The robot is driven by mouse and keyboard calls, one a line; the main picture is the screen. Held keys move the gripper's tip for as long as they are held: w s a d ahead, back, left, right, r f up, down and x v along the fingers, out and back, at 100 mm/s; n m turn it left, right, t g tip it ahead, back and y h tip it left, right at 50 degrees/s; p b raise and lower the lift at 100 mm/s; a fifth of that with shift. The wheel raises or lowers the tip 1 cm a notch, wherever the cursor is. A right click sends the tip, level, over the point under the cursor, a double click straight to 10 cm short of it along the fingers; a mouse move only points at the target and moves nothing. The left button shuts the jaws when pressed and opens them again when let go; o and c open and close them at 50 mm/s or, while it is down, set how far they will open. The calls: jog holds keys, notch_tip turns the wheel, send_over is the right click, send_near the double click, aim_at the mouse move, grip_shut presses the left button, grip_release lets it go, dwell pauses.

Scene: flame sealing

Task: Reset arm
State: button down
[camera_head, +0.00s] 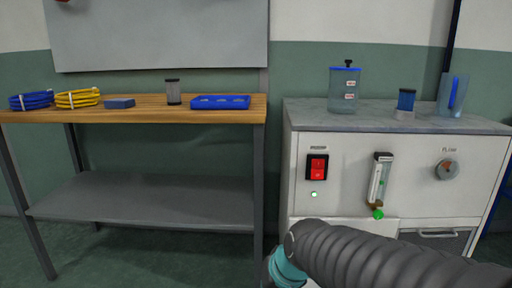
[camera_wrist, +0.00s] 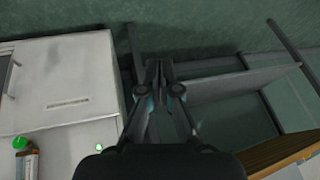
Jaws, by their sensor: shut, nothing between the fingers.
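My gripper (camera_wrist: 154,72) shows in the wrist view with its two fingers together and nothing between them. It points down into the space between the white cabinet on the left and the workbench on the right. It touches nothing that I can see. In the head view my arm rises from the lower right in front of the cabinet (camera_head: 340,205), and the gripper itself is out of that view. The cabinet's red switch (camera_head: 317,167) has a lit green lamp (camera_head: 314,194) below it. A flow meter with a green knob (camera_head: 377,213) is on the same front.
A wooden workbench (camera_head: 140,113) at left bears blue cable (camera_head: 31,100), yellow cable (camera_head: 78,98), a small blue block (camera_head: 119,103), a dark-capped container (camera_head: 173,92) and a blue tray (camera_head: 220,102). Blue-lidded containers (camera_head: 343,90) stand on the cabinet top. The bench's lower shelf (camera_head: 140,208) is empty.

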jog(key=s+d+r+t+h+p, duration=0.1)
jog(key=s+d+r+h+p, duration=0.2)
jog(key=s+d+r, duration=0.6)
jog(key=s+d+p, duration=0.1)
jog(key=s+d, duration=0.1)
jog(key=d, duration=0.2)
jog(key=shift+d+m+p, duration=0.2)
jog(key=shift+m+p, duration=0.15)
jog(key=shift+m, duration=0.05)
